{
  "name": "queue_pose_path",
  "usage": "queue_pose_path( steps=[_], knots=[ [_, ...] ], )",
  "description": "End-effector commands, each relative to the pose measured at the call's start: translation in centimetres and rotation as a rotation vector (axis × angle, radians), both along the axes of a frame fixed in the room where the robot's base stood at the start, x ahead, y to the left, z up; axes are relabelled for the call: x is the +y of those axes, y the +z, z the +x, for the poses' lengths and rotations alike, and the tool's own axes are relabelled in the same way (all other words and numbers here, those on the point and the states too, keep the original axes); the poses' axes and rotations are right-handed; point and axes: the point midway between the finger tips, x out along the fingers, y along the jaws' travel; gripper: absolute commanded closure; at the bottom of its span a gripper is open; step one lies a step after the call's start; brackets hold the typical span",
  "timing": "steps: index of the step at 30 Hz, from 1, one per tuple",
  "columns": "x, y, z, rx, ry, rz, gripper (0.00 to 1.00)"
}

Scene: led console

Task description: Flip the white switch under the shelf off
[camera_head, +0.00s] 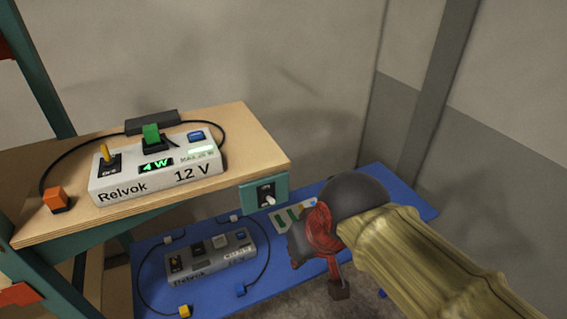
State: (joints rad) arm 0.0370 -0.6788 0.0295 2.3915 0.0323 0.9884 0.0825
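The white switch (269,201) is a small white toggle on a black plate. It sits on a teal box (250,196) at the right end of the wooden shelf, just below its top. The lever appears to point down and toward the camera; which position this means I cannot tell. My gripper (339,289) is to the right of and lower than the switch, apart from it in the picture. It is dark with a red part, and my own wrist hides much of it. Whether its fingers are open or shut does not show.
A Relvok 12 V console (135,186) with a lit green 4W display stands on the wooden shelf (258,140). A darker console (210,262) lies on the blue lower surface (405,197). Loose cables run around both. An orange block (57,199) sits at the shelf's left.

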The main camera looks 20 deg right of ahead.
Motion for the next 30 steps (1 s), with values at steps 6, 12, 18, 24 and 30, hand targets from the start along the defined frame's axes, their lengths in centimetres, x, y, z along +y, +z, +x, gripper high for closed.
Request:
queue_pose_path(
  steps=[6, 12, 18, 24, 30],
  knots=[
    [-0.5, 7.2, 2.0, 0.096, -0.139, 0.08, 1.0],
    [-1.5, 11.2, 5.5, 0.267, -0.38, 0.214, 1.0],
    [-3.0, 13.2, 9.2, 0.439, -0.609, 0.333, 1.0],
    [-5.0, 14.5, 12.5, 0.605, -0.809, 0.426, 1.0],
    [-6.7, 15.2, 14.3, 0.714, -0.931, 0.477, 1.0]
  ],
)
